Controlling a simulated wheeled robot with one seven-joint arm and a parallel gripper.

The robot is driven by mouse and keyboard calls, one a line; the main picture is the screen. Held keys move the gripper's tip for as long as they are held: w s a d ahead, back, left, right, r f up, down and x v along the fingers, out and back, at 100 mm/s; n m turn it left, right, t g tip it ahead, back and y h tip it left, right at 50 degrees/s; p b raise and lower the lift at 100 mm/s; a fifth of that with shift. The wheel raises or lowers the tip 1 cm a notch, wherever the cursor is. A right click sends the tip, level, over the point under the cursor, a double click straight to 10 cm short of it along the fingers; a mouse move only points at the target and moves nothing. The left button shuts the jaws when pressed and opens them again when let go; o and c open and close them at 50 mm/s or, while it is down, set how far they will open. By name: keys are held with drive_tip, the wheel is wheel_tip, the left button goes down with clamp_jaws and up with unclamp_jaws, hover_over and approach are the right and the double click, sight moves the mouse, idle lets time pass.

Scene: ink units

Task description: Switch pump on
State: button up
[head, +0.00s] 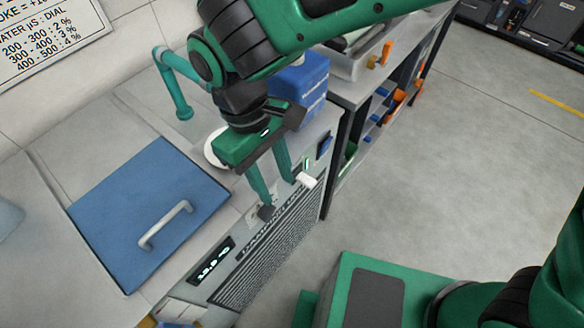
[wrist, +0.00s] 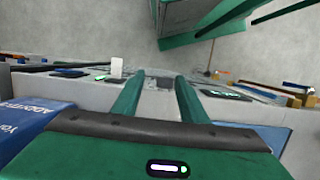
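My gripper (head: 279,196) is above the front panel of the ink unit (head: 285,235), its two green fingers spread apart and pointing down at the panel. A white switch-like lever (head: 306,180) sticks out of the panel beside the right finger, with a small green lit strip (head: 307,164) near it. In the wrist view the white lever (wrist: 116,67) stands left of both fingers (wrist: 159,78), outside the gap. A grey patch of panel shows between the fingertips. I cannot read a pump label, and whether a fingertip touches the panel is unclear.
A lit display (head: 212,263) sits lower left on the panel. A blue lid (head: 140,205) with a grey handle lies on the worktop. A blue canister (head: 300,82) and a green bent pipe (head: 175,85) stand behind.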

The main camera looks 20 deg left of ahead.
drive_tip(key=shift+s+a+r, duration=0.3)
drive_tip(key=shift+s+r, duration=0.1)
drive_tip(key=shift+s, duration=0.2)
